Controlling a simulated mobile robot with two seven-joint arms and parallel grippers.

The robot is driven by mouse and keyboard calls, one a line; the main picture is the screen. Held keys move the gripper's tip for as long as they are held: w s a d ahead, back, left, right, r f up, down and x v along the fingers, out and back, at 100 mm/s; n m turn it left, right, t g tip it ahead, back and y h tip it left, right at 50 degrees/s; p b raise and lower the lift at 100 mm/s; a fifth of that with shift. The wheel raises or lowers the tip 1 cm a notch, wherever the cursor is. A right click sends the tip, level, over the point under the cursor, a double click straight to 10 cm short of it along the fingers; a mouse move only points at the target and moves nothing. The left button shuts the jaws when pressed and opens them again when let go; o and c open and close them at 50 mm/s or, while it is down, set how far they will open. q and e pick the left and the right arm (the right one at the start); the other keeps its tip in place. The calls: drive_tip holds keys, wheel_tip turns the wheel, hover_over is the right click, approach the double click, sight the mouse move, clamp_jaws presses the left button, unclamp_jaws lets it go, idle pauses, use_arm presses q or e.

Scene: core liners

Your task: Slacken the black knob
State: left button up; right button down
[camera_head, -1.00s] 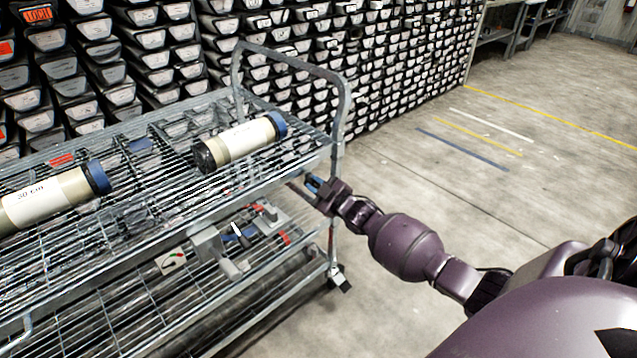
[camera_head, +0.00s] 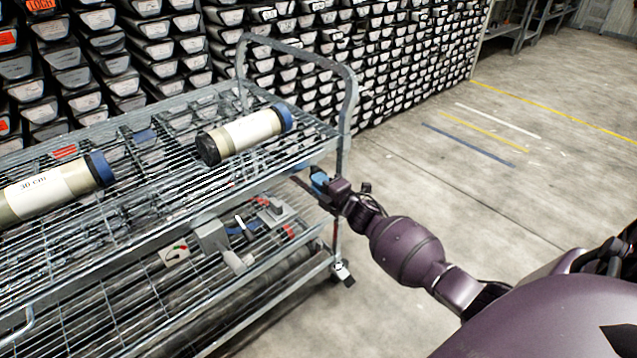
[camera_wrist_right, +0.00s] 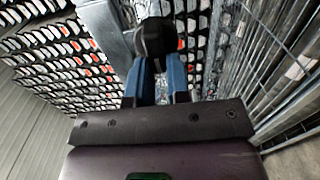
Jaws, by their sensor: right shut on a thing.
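The black knob (camera_wrist_right: 156,38) shows in the right wrist view, at the top middle, between and just beyond my right gripper's blue fingers. My right gripper (camera_wrist_right: 160,66) is shut on it. In the head view my right gripper (camera_head: 316,182) reaches in from the right to the cart's right end, below the top shelf's edge. The knob cannot be made out there. My left gripper is not in view.
A wire-shelf cart (camera_head: 262,186) bears two capped core tubes, one at the right (camera_head: 245,134) and one at the left (camera_head: 48,190). Its tall handle (camera_head: 346,100) stands near my gripper. Core boxes (camera_head: 300,40) fill the back wall. The floor (camera_head: 450,190) at right is clear.

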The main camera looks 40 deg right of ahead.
drive_tip(key=shift+f+n+b, duration=0.3)
drive_tip(key=shift+n, duration=0.8)
drive_tip(key=c, duration=1.1)
unclamp_jaws()
drive_tip(key=shift+r, duration=0.1)
drive_tip(key=s, duration=0.3)
drive_tip(key=s+p, duration=0.1)
drive_tip(key=s, duration=0.3)
drive_tip(key=s+d, duration=0.1)
drive_tip(key=s, duration=0.2)
drive_tip(key=shift+s+p, duration=0.3)
drive_tip(key=shift+s, duration=0.1)
